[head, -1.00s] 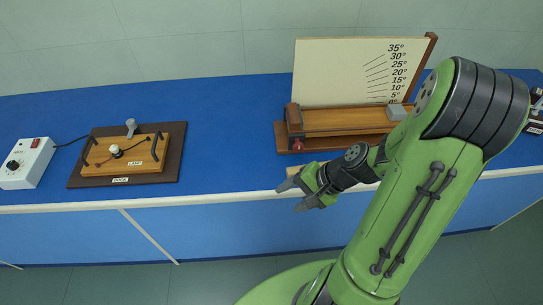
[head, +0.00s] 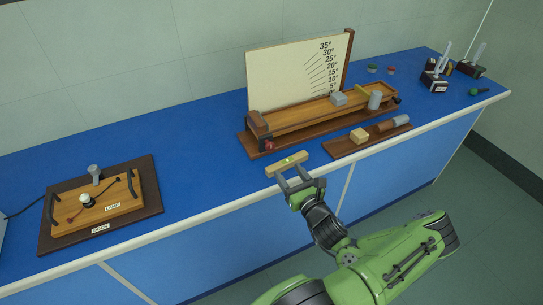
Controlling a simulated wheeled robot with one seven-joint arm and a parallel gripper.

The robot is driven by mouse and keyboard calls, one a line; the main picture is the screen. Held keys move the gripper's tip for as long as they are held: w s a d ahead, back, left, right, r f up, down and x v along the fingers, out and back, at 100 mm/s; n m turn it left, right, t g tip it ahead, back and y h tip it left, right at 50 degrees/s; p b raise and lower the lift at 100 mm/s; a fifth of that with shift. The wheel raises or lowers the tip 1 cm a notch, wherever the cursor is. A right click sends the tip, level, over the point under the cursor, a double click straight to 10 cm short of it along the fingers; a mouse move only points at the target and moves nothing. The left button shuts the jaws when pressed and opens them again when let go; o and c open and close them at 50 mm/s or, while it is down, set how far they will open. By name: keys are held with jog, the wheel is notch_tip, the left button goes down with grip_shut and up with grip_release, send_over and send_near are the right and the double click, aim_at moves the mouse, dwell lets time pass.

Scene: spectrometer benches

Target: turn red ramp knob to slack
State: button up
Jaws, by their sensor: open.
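The red ramp knob (head: 269,146) is on the front of the left end block of the wooden ramp (head: 310,116). The ramp lies on a dark wooden base in front of a cream angle board (head: 295,72). My gripper (head: 293,172) is open, below and right of the knob and apart from it. Its fingers point toward a small wooden spirit level (head: 287,161) with a green vial on the bench. I cannot tell whether the fingertips touch the level. The knob is small, and its setting cannot be read.
A grey block (head: 339,99) and a grey cylinder (head: 375,100) are on the ramp. A brown tray (head: 345,147) with a wooden block (head: 359,135) lies right of the level. The lamp dock (head: 145,220) stands left. Blue bench (head: 190,150) is clear between dock and ramp.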

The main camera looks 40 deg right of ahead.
aim_at(271, 148)
jog(key=x, duration=1.1)
jog(key=shift+w+a+r, duration=0.1)
jog(key=shift+a+r, duration=0.05)
jog(key=shift+r, duration=0.05)
jog(key=c, duration=1)
